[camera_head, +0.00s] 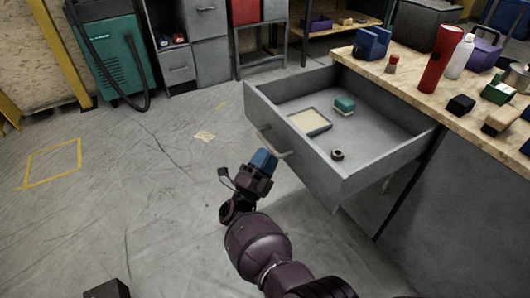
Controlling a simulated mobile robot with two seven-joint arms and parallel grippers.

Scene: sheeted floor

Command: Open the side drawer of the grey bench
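The grey bench (450,190) stands at the right with a wooden top. Its side drawer (350,175) is pulled well out, and its inside shows. The drawer's bar handle (274,150) is on its front panel. My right gripper (263,160), with blue fingertips, is in front of that panel, close beside the lower end of the handle. I cannot tell whether the fingers touch the handle or how far apart they are. Inside the drawer are a shallow beige tray (309,122), a green-and-cream block (344,106) and a small dark ring (337,154). My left gripper does not show.
On the bench top are a red cylinder (441,60), a white bottle (460,58), a blue block (372,43) and several smaller items. A green machine (116,60) and grey cabinets (207,40) stand at the back. The floor left of the drawer is mostly clear.

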